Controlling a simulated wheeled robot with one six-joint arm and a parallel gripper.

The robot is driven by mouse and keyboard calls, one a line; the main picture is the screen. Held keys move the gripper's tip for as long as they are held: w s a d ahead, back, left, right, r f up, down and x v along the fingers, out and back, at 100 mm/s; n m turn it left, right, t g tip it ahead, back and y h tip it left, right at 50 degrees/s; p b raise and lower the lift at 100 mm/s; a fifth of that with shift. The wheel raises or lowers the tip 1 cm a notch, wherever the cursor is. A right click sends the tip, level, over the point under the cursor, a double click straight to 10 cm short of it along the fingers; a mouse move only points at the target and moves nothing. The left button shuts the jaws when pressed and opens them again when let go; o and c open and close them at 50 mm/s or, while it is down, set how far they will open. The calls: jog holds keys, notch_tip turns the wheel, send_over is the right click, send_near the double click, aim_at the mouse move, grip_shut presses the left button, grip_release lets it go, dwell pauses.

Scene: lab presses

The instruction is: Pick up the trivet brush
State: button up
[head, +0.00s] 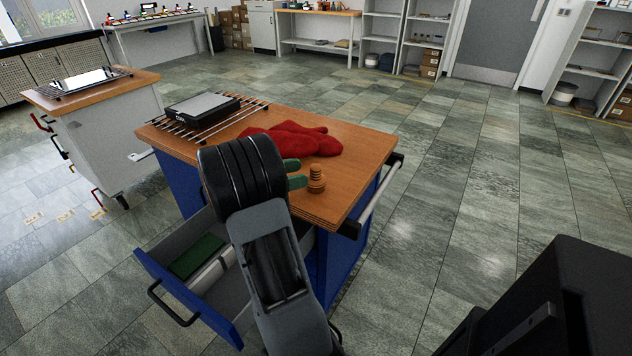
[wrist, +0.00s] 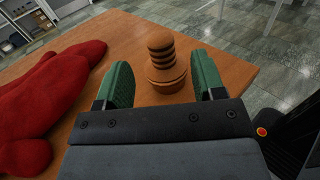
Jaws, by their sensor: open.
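A small turned wooden piece with dark bands, seemingly the trivet brush (head: 316,180), stands upright near the right edge of the wooden cart top (head: 362,149). In the wrist view the brush (wrist: 161,45) shows a stacked, ringed upper part on a wider round base. My gripper (head: 295,174) is open and low over the cart top, to the left of the brush in the head view. In the wrist view its green fingers (wrist: 162,80) stand apart, one on each side of the brush's base. I see no contact; how far the tips reach around it is unclear.
A red cloth or mitt (head: 292,139) lies close to the left of the fingers in the wrist view. A black device (head: 202,108) sits on a metal rack behind. An open drawer (head: 190,285) holds green and white items. The floor right of the cart is clear.

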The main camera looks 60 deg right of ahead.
aim_at(316, 166)
jog(key=shift+b+x, duration=0.45)
jog(key=shift+x, duration=2.3)
jog(key=shift+r, duration=0.15)
jog(key=c, duration=1)
jog(key=shift+c, duration=0.2)
